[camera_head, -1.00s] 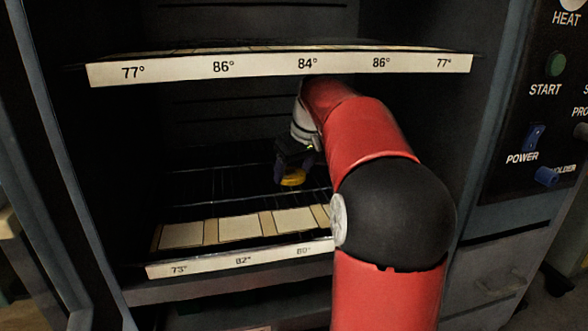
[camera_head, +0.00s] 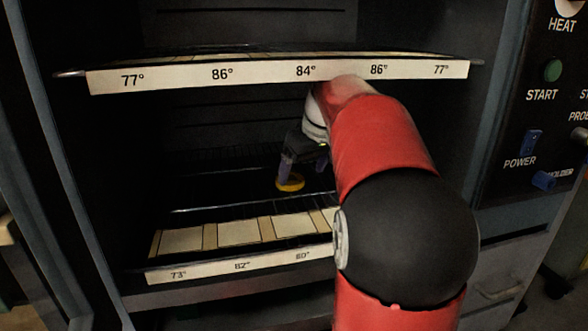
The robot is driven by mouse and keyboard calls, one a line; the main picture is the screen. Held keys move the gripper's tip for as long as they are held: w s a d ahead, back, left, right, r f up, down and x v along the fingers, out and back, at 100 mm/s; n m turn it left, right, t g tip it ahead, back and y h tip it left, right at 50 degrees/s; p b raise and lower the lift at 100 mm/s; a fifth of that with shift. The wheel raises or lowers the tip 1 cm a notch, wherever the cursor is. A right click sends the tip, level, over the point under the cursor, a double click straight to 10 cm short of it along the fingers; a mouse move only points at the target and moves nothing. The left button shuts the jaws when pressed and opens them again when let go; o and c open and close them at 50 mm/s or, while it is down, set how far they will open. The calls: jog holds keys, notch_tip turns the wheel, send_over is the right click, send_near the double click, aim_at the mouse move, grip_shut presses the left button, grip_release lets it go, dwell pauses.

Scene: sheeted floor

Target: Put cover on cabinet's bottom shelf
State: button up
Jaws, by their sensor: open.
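The cabinet is dark inside, and its bottom shelf (camera_head: 183,241) is a wire rack with a pale strip of temperature labels along its front. A small round yellow piece, which looks like the cover (camera_head: 290,187), is low over the rear part of this shelf. It appears to rest on the rack, though the dark hides the contact. My gripper (camera_head: 303,172) is open inside the lower compartment, with its fingers spread. The left finger's tip is right at the yellow piece; I cannot tell if they touch. My red arm hides the right part of the shelf.
An upper shelf (camera_head: 280,74) with a label strip spans the cabinet just above my arm. The cabinet's side walls stand close at left and right. A control panel (camera_head: 540,120) is at the right. The left part of the lower compartment is free.

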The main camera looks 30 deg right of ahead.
jog(key=s, duration=0.6)
jog(key=s+d, duration=0.1)
jog(key=s, duration=0.2)
